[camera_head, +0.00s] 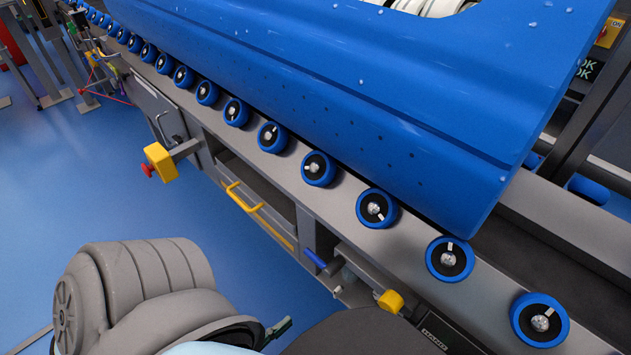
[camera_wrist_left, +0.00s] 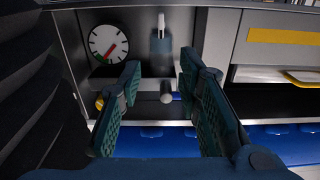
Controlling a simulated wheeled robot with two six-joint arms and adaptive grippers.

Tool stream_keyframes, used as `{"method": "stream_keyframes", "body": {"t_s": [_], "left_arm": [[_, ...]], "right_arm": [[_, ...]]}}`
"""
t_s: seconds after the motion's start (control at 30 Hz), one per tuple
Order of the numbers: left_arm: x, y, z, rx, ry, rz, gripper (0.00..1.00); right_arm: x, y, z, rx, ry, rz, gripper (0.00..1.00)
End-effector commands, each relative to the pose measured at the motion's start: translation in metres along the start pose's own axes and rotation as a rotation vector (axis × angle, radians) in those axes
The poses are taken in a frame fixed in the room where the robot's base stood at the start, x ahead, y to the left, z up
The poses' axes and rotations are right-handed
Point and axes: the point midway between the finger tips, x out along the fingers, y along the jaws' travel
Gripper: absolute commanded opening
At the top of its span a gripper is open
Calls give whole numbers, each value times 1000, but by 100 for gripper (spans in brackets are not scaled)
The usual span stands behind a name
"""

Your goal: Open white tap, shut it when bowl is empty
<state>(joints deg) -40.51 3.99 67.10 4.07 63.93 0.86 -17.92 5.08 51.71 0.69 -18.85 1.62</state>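In the left wrist view, which looks upside down, a small blue-grey bowl (camera_wrist_left: 161,46) sits beside a round gauge. A narrow white piece, which looks like the white tap (camera_wrist_left: 161,20), projects from the bowl's end. I cannot tell its setting or the liquid level. My left gripper (camera_wrist_left: 160,72) is open, its green-padded fingers on either side of the bowl's line, with nothing between them. In the head view one finger of the left gripper (camera_head: 278,328) shows below the conveyor; a small whitish part (camera_head: 338,290) there may be the tap. My right gripper is not in view.
A large blue tub (camera_head: 330,110) rests above the conveyor's blue-rimmed rollers (camera_head: 318,168). A blue lever (camera_head: 315,258), a yellow knob (camera_head: 390,302) and a drawer with a yellow handle (camera_head: 243,198) are on its side. The gauge (camera_wrist_left: 108,43) is close to the left finger.

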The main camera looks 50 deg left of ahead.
Motion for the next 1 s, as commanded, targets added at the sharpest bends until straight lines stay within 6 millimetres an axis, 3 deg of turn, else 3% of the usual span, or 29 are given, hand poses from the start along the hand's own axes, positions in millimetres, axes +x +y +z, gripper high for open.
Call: {"method": "stream_keyframes", "body": {"t_s": [0.13,0.27,0.5,0.6,0.73,0.97,1.0], "left_arm": [[14,-1,0,-2,6,1,31],[44,-2,0,-5,11,0,31],[110,-4,1,-6,11,-3,31],[128,-4,1,-6,9,-3,31],[139,-4,0,-6,7,-3,31],[141,-4,0,-6,7,-3,31],[141,-4,0,-6,7,-3,25]], "right_arm": [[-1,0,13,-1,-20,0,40],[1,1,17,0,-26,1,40],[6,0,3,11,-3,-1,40],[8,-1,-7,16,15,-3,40],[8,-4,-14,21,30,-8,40],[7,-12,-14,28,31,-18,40],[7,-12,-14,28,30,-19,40]]}}
